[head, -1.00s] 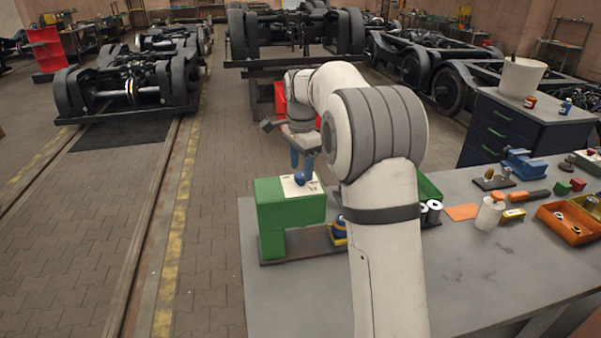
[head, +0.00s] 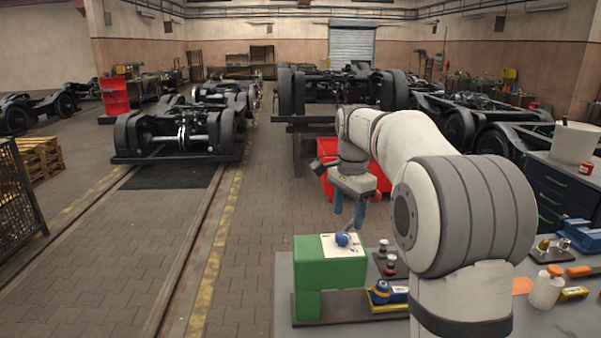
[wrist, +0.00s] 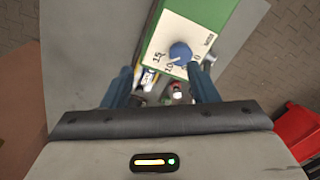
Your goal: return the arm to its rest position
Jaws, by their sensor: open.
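My gripper (head: 349,213) is open, with blue fingers pointing down, and it hangs above and behind the green box on the workbench. In the wrist view my gripper (wrist: 165,88) shows its two fingers apart with nothing held between them. The green box (head: 317,262) has a white top plate and a blue knob (head: 342,239). The knob (wrist: 180,53) also shows in the wrist view, beside printed numbers, apart from the fingers. My white arm reaches up from the bench's right side and bends forward.
The grey workbench (head: 284,290) holds a blue-and-yellow item (head: 382,291), small red and dark pieces, an orange tool and a white bottle (head: 546,288). A red bin (head: 376,180) stands behind the gripper. Bogies (head: 180,130) stand on the floor. The aisle at left is clear.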

